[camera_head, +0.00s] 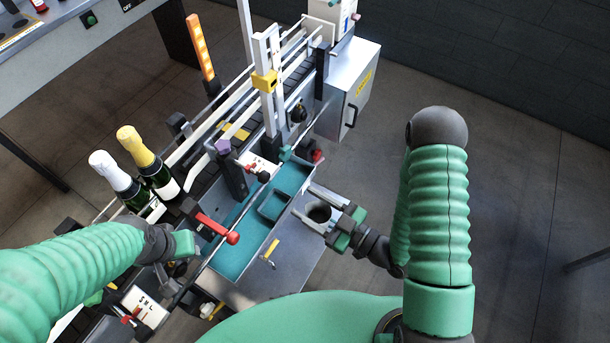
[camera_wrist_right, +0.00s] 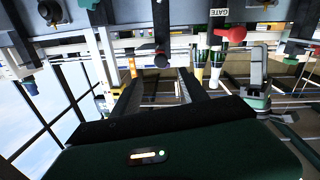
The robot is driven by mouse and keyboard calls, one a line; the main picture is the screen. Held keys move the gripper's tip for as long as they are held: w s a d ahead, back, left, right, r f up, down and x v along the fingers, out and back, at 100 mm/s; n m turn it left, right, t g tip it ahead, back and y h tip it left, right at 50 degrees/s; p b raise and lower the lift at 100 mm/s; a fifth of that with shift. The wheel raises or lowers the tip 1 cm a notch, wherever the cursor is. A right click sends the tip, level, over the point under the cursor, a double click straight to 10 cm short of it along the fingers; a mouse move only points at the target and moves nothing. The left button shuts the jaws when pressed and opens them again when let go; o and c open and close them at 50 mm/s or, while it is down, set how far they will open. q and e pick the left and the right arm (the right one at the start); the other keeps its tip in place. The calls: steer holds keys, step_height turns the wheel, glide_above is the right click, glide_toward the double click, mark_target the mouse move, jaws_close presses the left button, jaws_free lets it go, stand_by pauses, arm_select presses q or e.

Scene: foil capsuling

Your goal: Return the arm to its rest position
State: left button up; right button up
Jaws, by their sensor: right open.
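My right gripper (camera_head: 312,204) is at the right edge of the capsuling machine, in front of its teal tray (camera_head: 237,252). Its two fingers are apart and point left, with a dark round opening (camera_head: 319,213) showing between them; I cannot tell whether they touch anything there. In the right wrist view the dark fingers (camera_wrist_right: 158,78) are spread with nothing held between them. My right arm is bent, its elbow high at the right. My left gripper (camera_head: 186,245) is over the machine's near left part, beside a red-tipped lever (camera_head: 232,237); its fingers are largely hidden.
Two bottles, one with a gold top (camera_head: 134,140) and one with a white top (camera_head: 109,168), stand on the conveyor at left. An orange light column (camera_head: 200,48) and a grey cabinet (camera_head: 350,88) stand behind.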

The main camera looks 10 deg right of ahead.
steer(key=w+d+f+m+g+h, duration=0.3)
steer(key=w+d+f+g+h, duration=0.25)
steer(key=d+h, duration=0.4)
steer(key=s+r+m+g+h, duration=0.2)
steer(key=s+r+m+g, duration=0.3)
steer(key=s, duration=0.5)
steer(key=shift+s+a+r+m, duration=0.2)
steer(key=shift+s+r+m, duration=0.15)
steer(key=shift+r+m, duration=0.6)
steer(key=shift+f+g, duration=0.1)
steer(key=shift+g, duration=0.15)
stand_by(0.8)
